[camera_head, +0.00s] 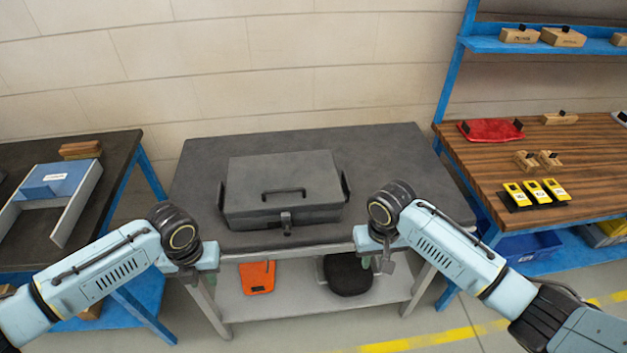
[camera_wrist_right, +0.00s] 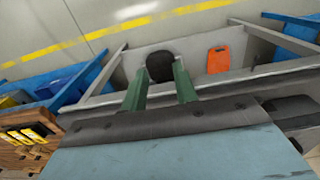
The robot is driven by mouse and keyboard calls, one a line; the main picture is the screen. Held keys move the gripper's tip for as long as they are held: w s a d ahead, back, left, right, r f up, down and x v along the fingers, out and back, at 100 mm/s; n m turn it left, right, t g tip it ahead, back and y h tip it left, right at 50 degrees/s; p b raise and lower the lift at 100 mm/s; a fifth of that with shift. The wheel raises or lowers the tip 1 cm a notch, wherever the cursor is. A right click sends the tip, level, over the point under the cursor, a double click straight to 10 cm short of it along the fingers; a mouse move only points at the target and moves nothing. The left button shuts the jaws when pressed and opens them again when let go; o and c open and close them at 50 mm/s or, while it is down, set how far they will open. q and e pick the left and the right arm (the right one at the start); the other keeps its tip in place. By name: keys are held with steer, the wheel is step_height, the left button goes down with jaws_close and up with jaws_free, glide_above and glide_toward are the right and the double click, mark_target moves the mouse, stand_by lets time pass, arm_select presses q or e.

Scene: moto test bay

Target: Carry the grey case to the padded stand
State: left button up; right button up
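The grey case (camera_head: 284,183) lies closed and flat on a dark-topped table (camera_head: 205,165) in the middle of the head view. It has a top handle, a front latch and a dark handle at each side. My left gripper (camera_head: 203,264) is at the table's front left, apart from the case; its fingers are mostly hidden. My right gripper (camera_head: 381,264) is at the table's front right, also apart from the case. In the right wrist view its two green fingers (camera_wrist_right: 161,85) stand apart with nothing between them. I cannot clearly make out a padded stand.
The table's lower shelf holds an orange item (camera_head: 257,277) and a black round item (camera_head: 347,275). A bench with a blue tray (camera_head: 60,178) stands left. A wooden workbench (camera_head: 490,165) with yellow devices (camera_head: 535,193) stands right. A wall is behind; the case has clear tabletop around it.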

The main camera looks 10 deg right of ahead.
arm_select(q)
steer(key=shift+w+f, duration=0.1)
steer(key=shift+w, duration=0.1)
arm_select(e)
step_height(320, 180, up, 12)
steer(key=w, duration=0.1)
steer(key=shift+f, duration=0.15)
steer(key=shift+w, duration=0.15)
